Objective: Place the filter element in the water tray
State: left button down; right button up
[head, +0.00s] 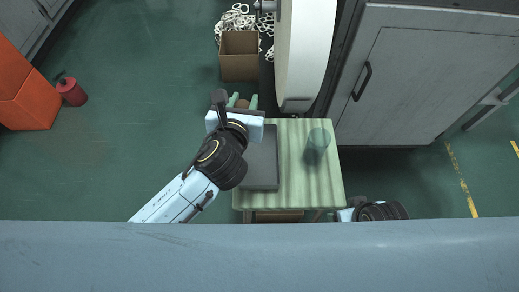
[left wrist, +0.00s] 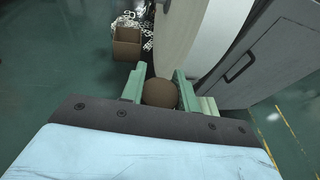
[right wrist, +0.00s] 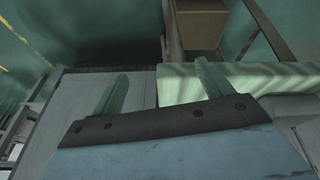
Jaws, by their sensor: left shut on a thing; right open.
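The brown, rounded filter element (left wrist: 160,94) is between the pale green fingers of my left gripper (left wrist: 157,75). My left gripper (head: 244,99) is shut on it beyond the table's far left corner, and the filter element (head: 242,104) shows only in part in the head view. A flat dark grey tray (head: 263,170), which looks like the water tray, lies on the left part of the table; my left arm covers some of its left side. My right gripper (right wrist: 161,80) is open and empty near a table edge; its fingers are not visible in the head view.
The light green table (head: 328,185) also bears a translucent dark green cylinder (head: 317,146) right of the tray. A cardboard box (head: 239,66) stands on the floor beyond, beside a large white round machine part (head: 303,50). A grey cabinet (head: 420,80) stands right.

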jog(key=s+d+f+g, duration=0.1)
jog(key=s+d+f, duration=0.15)
jog(key=f, duration=0.25)
jog(key=s+d+f, duration=0.2)
jog(key=d+f, duration=0.1)
jog(key=f, duration=0.3)
pick_arm(q)
jog(key=d+f+b, duration=0.3)
jog(key=f+b, duration=0.2)
jog(key=f, duration=0.4)
jog(key=shift+s+d+f+m, duration=0.3)
jog(key=shift+s+d+f, duration=0.05)
jog(key=shift+s+f, duration=0.05)
pick_arm(e)
jog(key=w+a+r, duration=0.1)
jog(key=a+r, duration=0.2)
jog(key=r, duration=0.4)
jog(key=w+a+r, duration=0.1)
jog(key=a+r, duration=0.2)
jog(key=r, duration=0.4)
jog(key=shift+w+a+t, duration=0.3)
jog(key=shift+w+a, duration=0.05)
pick_arm(q)
jog(key=c, duration=1.1)
grip_release()
jog(key=shift+f, duration=0.15)
jog(key=shift+o, duration=0.2)
